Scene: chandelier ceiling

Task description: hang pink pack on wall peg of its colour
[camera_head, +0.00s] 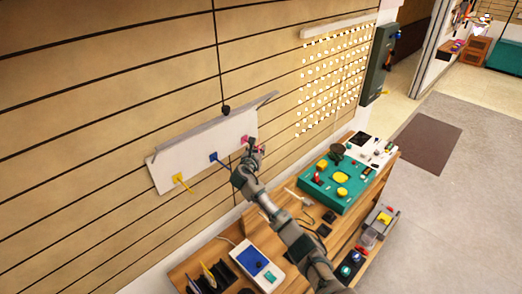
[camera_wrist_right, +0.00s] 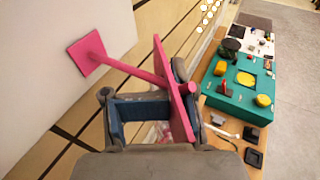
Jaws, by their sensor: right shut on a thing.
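A pale board (camera_head: 168,172) on the slatted wall carries a yellow peg (camera_head: 180,179), a blue peg (camera_head: 213,157) and a pink peg (camera_head: 247,139). In the right wrist view the pink peg (camera_wrist_right: 121,66) sticks out from its square base. The flat pink pack (camera_wrist_right: 166,72) is upright, and the peg's rod runs through its upper part, with the tip showing on the near side. My right gripper (camera_head: 252,160) is at the pink peg, shut on the pack's lower part; it also shows in the right wrist view (camera_wrist_right: 165,118). My left gripper is out of view.
A wooden bench (camera_head: 213,246) runs below along the wall. It holds a teal board (camera_head: 322,188) with coloured parts, a white device with a blue panel (camera_head: 257,264) and several small items. A dark green box (camera_head: 378,65) hangs on the wall at right. Open floor lies right.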

